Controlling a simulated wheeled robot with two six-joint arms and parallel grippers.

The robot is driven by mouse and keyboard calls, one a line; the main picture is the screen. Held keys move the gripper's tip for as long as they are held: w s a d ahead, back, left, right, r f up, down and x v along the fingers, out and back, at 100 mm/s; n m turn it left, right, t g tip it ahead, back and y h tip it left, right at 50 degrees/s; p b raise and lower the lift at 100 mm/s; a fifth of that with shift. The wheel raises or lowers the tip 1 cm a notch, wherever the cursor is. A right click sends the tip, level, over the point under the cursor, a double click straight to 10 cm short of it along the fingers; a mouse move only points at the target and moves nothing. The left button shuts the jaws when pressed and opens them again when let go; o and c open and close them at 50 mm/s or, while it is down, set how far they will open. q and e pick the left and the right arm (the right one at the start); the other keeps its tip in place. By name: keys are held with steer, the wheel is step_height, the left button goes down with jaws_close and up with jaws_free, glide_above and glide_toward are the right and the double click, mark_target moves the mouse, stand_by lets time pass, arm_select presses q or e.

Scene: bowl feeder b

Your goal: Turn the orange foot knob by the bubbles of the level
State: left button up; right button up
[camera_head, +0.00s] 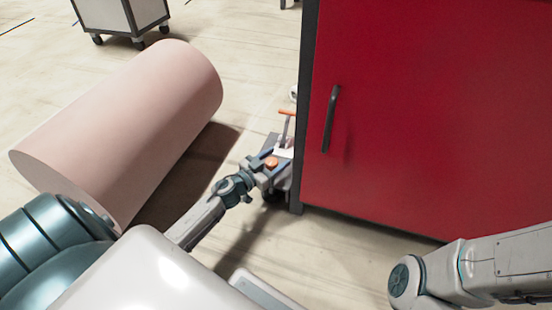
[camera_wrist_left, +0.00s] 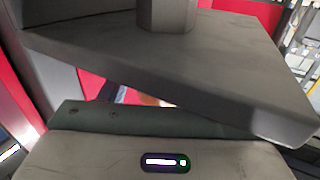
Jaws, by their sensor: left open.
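The orange foot knob (camera_head: 271,162) shows as a small round top low beside the red cabinet in the head view. My left gripper (camera_head: 268,171) is open at the knob, with its jaws around or just beneath it. I cannot tell whether they touch it. In the left wrist view a grey slab hides the fingertips, and only a small orange patch (camera_wrist_left: 147,100) shows in the gap below it. The level and its bubbles cannot be made out in either view. My right gripper is out of view.
The red cabinet (camera_head: 430,110) stands close to the right of my left gripper. An orange T-shaped handle (camera_head: 287,113) rises just behind the knob. A large pink cylinder (camera_head: 125,125) lies to the left. A grey slab with a post (camera_wrist_left: 180,60) overhangs the left wrist.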

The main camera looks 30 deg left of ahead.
arm_select(q)
steer(key=shift+w+d, duration=0.1)
steer(key=shift+w, duration=0.2)
steer(key=c, duration=1)
steer(key=shift+y, duration=0.3)
